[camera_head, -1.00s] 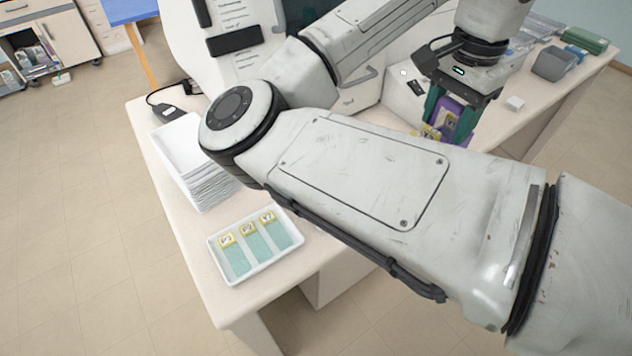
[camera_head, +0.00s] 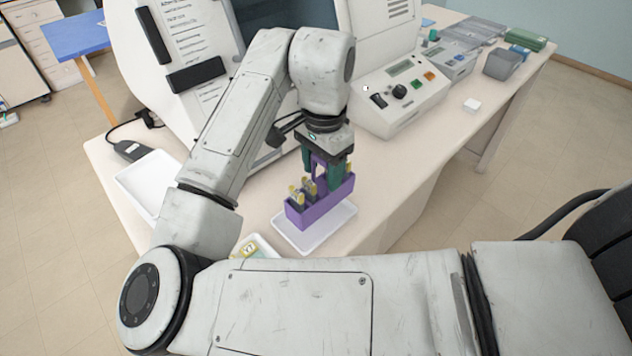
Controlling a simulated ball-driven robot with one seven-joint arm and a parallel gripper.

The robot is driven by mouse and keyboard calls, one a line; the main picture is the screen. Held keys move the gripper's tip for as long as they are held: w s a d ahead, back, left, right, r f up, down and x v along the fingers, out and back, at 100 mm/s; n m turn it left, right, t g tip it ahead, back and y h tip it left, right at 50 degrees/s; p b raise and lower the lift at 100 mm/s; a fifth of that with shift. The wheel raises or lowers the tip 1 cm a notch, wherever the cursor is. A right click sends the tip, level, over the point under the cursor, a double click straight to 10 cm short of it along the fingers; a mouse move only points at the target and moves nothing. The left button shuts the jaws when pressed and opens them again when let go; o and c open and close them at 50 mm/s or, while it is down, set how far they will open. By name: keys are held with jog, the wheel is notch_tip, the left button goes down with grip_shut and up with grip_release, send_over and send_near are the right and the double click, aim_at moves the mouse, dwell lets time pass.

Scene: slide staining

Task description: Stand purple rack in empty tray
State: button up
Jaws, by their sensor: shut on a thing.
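The purple rack (camera_head: 325,205) holds several slides with yellow ends (camera_head: 297,193). My gripper (camera_head: 327,170), with green fingers, is shut on the rack's upper part from above. The rack is upright over the white empty tray (camera_head: 338,236), which lies near the table's front edge. The rack covers the middle of the tray. I cannot tell whether its base touches the tray floor or is a little above it.
A second tray (camera_head: 262,247) with yellow-labelled slides is mostly hidden behind my arm. A control box (camera_head: 405,95) with knobs stands behind.

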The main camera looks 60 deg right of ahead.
jog(key=shift+w+a+f, duration=0.25)
jog(key=shift+w+f, duration=0.05)
jog(key=shift+f, duration=0.15)
jog(key=shift+w+a+f+p, duration=0.15)
jog(key=shift+f+p, duration=0.4)
jog(key=shift+f, duration=1.2)
jog(key=o, duration=1.4)
jog(key=shift+r, duration=0.1)
notch_tip(320, 180, up, 12)
jog(key=shift+f+b, duration=0.1)
jog(key=shift+b, duration=0.55)
